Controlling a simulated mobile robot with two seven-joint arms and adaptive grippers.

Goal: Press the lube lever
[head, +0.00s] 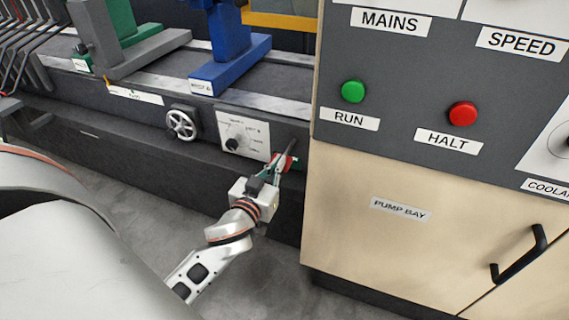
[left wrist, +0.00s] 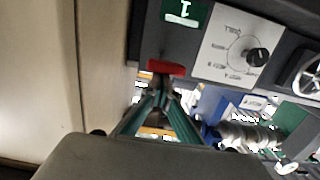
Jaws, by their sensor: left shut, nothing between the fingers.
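A small red-ended lever (head: 291,161), which I take to be the lube lever, sits on the front of the dark machine bed, near the beige cabinet's edge. In the left wrist view the red piece (left wrist: 166,67) lies just beyond the fingertips. My left gripper (head: 281,164) is shut and empty, with its green-sided fingers at the lever. The fingers partly cover the lever in the head view. The fingertips (left wrist: 163,88) show just below the red piece in the left wrist view; I cannot tell whether they touch it. My right gripper is not in view.
A white dial plate (head: 243,136) and a handwheel (head: 182,124) are left of the lever. The beige cabinet (head: 385,245) stands close on the right, with a green RUN button (head: 353,91) and red HALT button (head: 463,114) above. A green label (left wrist: 185,12) is above the lever.

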